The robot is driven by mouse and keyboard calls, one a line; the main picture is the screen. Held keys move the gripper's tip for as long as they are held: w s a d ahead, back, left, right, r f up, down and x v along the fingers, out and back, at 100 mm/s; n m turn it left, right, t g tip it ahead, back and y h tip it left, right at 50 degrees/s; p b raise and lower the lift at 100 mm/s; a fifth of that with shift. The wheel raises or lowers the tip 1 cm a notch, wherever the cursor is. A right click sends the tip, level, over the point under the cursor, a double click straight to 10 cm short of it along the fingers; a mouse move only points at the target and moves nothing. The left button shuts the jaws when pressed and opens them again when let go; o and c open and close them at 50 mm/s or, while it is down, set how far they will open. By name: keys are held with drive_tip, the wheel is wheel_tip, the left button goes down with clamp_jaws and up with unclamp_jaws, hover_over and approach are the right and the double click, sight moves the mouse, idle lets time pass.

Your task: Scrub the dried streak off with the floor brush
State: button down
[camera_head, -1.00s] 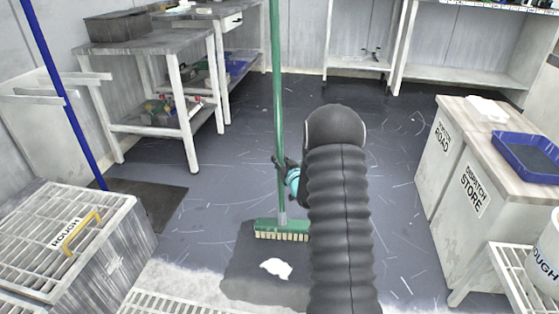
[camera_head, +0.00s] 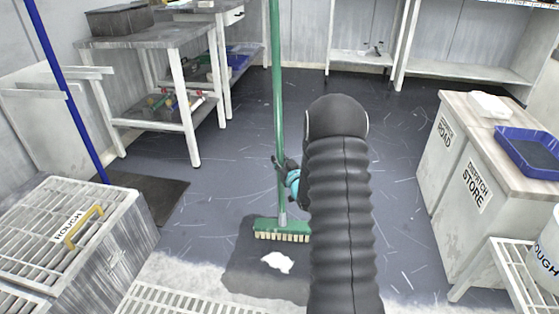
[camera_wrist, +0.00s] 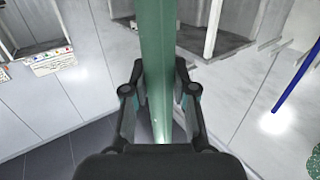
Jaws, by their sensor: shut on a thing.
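The floor brush has a green head (camera_head: 282,225) with pale bristles and a long green handle (camera_head: 276,90) standing near upright. My gripper (camera_head: 283,172) is shut on the handle, above the head; in the wrist view its fingers (camera_wrist: 160,95) sit on both sides of the green handle (camera_wrist: 157,45). The bristles appear to rest on the floor at the back edge of a dark patch (camera_head: 250,275). A white mark (camera_head: 278,262), likely the dried streak, lies on that patch, just in front of the bristles and apart from them. My arm hides the floor to the right.
A grated box marked ROUGH (camera_head: 125,235) stands at left, near a blue pole (camera_head: 70,100) and a dark mat (camera_head: 150,195). A cabinet marked DISPATCH STORE (camera_head: 455,185) stands at right with a blue tray (camera_head: 525,152). Benches line the back. The middle floor is open.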

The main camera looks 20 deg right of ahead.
drive_tip(key=shift+s+a, duration=0.5)
drive_tip(key=shift+s, duration=0.25)
drive_tip(key=shift+s+a, duration=0.5)
drive_tip(key=shift+s, duration=0.2)
drive_tip(key=shift+s+a, duration=0.1)
drive_tip(key=shift+s+a+r, duration=0.1)
drive_tip(key=shift+s+a, duration=0.35)
drive_tip(key=shift+s, duration=0.25)
drive_tip(key=shift+s+a+r, duration=0.1)
drive_tip(key=shift+s+a, duration=0.35)
drive_tip(key=shift+s, duration=0.2)
drive_tip(key=shift+s+a+f, duration=0.15)
drive_tip(key=shift+s+a, duration=0.35)
drive_tip(key=shift+s, duration=0.25)
drive_tip(key=shift+s+a+f, duration=0.1)
drive_tip(key=shift+s+a, duration=0.35)
drive_tip(key=shift+s, duration=0.25)
drive_tip(key=shift+s+a, duration=0.1)
drive_tip(key=shift+s, duration=0.05)
